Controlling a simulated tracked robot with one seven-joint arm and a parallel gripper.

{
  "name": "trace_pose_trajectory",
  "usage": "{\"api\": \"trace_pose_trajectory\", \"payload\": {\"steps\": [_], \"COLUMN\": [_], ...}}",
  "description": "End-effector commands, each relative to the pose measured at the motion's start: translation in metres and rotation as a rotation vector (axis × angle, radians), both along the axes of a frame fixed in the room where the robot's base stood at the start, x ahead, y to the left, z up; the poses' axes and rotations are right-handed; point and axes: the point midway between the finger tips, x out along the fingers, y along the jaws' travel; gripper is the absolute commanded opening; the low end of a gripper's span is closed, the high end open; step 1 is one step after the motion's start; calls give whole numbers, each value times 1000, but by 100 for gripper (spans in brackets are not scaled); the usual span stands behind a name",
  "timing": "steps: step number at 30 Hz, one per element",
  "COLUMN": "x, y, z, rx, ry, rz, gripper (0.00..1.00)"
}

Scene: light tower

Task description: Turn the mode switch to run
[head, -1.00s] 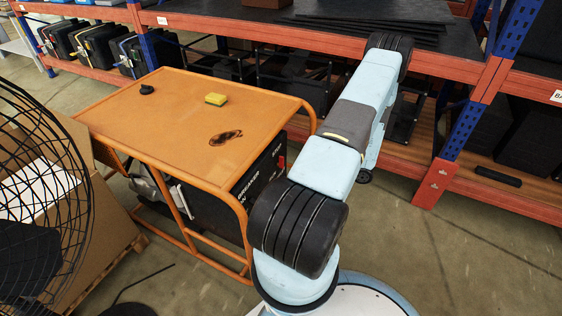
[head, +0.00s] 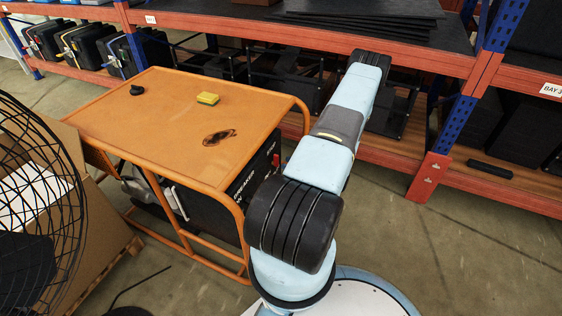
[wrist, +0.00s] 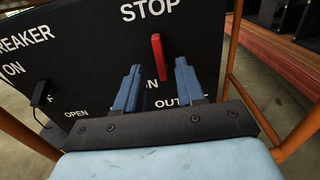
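A black control panel (wrist: 75,60) fills much of the wrist view, with white words including STOP, BREAKER, ON and OPEN. A red handle (wrist: 158,58) stands upright on it just below STOP; it looks like the mode switch, though no full RUN label is readable. My gripper (wrist: 158,82) is open, with blue-grey fingers apart to the left and right of the handle's lower end. I cannot tell whether either finger touches it. In the head view the panel (head: 262,170) is on the side of an orange-framed unit (head: 165,110), and my gripper is hidden behind my arm.
A black breaker lever (wrist: 40,95) sits at the panel's left. A yellow sponge (head: 208,98) and a black knob (head: 137,90) lie on the orange top. A red shelf rack (head: 430,175) stands behind my arm. A black fan (head: 40,200) is at left.

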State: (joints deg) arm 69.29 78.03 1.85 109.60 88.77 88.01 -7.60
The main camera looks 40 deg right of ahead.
Motion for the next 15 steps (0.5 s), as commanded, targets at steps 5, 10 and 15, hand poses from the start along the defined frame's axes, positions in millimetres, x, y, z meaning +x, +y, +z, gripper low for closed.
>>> {"api": "trace_pose_trajectory", "payload": {"steps": [5, 10, 15], "x": [25, 39, 43], "y": [11, 16, 18], "z": [0, 0, 0], "rx": [0, 0, 0], "ry": [-1, -1, 0], "rz": [2, 1, 0], "gripper": [38, 38, 38]}}
